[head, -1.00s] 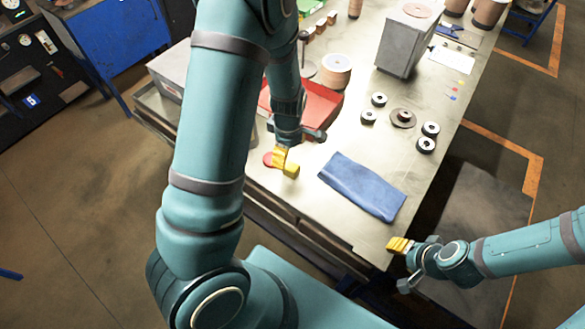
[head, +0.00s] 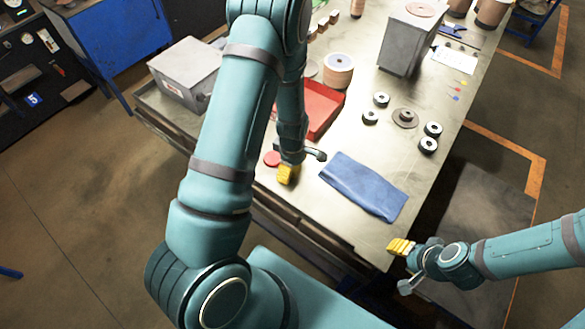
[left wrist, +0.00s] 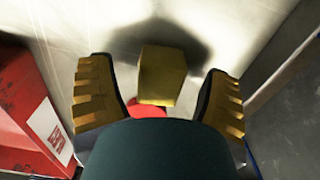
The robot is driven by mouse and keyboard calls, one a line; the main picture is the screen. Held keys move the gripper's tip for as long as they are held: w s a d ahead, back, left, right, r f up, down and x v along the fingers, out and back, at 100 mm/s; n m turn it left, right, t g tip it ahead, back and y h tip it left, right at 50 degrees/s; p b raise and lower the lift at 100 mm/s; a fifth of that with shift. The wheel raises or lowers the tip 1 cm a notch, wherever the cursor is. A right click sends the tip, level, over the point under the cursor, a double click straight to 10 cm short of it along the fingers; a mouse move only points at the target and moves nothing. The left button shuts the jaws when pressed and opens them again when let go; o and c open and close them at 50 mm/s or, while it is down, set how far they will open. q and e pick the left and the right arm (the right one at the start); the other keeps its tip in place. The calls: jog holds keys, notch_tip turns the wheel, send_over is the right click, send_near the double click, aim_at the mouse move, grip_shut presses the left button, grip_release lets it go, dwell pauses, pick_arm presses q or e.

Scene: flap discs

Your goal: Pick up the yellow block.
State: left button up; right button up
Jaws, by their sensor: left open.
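The yellow block (left wrist: 162,75) shows in the left wrist view between the two ribbed yellow fingers of my left gripper (left wrist: 160,92). A gap shows on both sides of the block, and the fingers are open. The block casts a dark shadow on the table. In the head view, my left gripper (head: 287,174) is low over the table's near left part, and I cannot separate the block from its yellow fingers there. My right gripper (head: 401,246) hangs at the table's near right corner, apart from the block; its finger gap is unclear.
A red disc (head: 271,158) lies close by the left gripper and partly shows behind the block in the wrist view. A red tray (head: 322,108) stands behind the gripper. A blue cloth (head: 363,186) lies to its right. Several small dark rings (head: 381,99) lie farther back.

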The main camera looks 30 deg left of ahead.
pick_arm(q)
jog(key=c, duration=1.1)
jog(key=shift+o, duration=0.2)
